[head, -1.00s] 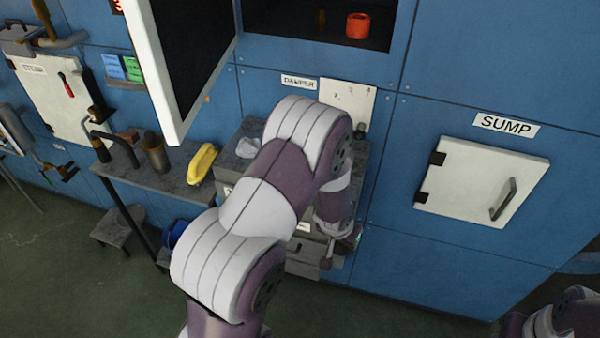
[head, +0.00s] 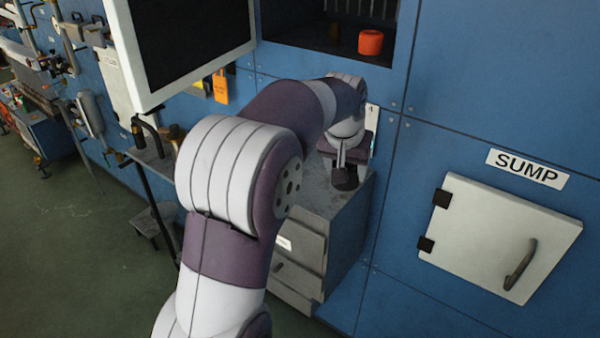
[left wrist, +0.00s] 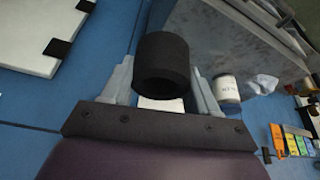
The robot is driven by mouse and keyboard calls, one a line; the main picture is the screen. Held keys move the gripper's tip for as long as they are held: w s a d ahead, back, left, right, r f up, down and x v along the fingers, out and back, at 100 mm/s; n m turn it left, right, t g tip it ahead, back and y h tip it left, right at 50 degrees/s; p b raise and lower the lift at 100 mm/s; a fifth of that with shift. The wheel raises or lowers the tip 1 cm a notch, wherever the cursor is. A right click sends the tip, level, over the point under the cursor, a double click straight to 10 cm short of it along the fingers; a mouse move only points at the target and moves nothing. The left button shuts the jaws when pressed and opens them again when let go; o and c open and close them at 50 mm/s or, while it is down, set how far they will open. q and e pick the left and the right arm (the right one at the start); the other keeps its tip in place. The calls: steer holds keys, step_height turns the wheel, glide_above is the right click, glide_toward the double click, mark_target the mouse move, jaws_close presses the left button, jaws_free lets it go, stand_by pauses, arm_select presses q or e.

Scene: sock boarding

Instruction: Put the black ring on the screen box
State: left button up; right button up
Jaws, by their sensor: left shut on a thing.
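The black ring (left wrist: 162,62), a short thick dark cylinder, sits between the two grey fingers of my left gripper (left wrist: 160,75) in the left wrist view. The gripper is shut on it. In the head view the left gripper (head: 341,158) points down over the grey cabinet top, with the black ring (head: 345,179) at its fingertips. I cannot tell whether the ring touches the top. No label reading screen box is legible. An open compartment (head: 300,45) in the blue wall holds an orange ring (head: 371,42). My right gripper is out of view.
The open white-framed door (head: 250,45) hangs left of the compartment. The grey cabinet (head: 340,235) stands below it. A closed white SUMP door (head: 495,235) is on the right. In the wrist view a white labelled can (left wrist: 228,90) and a pale cloth (left wrist: 263,85) lie near the gripper.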

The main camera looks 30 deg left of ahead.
arm_select(q)
steer(key=w+a+f+p, duration=0.1)
steer(key=a, duration=0.2)
steer(key=w+a+f, duration=0.1)
steer(key=a+f, duration=0.1)
steer(key=a, duration=0.2)
steer(key=w+a+f+p, duration=0.1)
steer(key=a+f, duration=0.1)
steer(key=a, duration=0.1)
steer(key=shift+w+a+f+p, duration=0.2)
steer(key=shift+w+a+p, duration=0.1)
steer(key=shift+w+a, duration=0.1)
steer(key=shift+w+f, duration=0.1)
steer(key=shift+f, duration=0.2)
steer(key=f, duration=0.2)
steer(key=shift+s+f, duration=0.3)
steer(key=shift+f, duration=0.05)
steer(key=shift+f+p, duration=0.3)
steer(key=shift+f, duration=0.05)
steer(key=shift+w+f, duration=0.15)
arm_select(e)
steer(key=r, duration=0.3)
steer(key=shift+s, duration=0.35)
arm_select(q)
steer(key=o, duration=1.1)
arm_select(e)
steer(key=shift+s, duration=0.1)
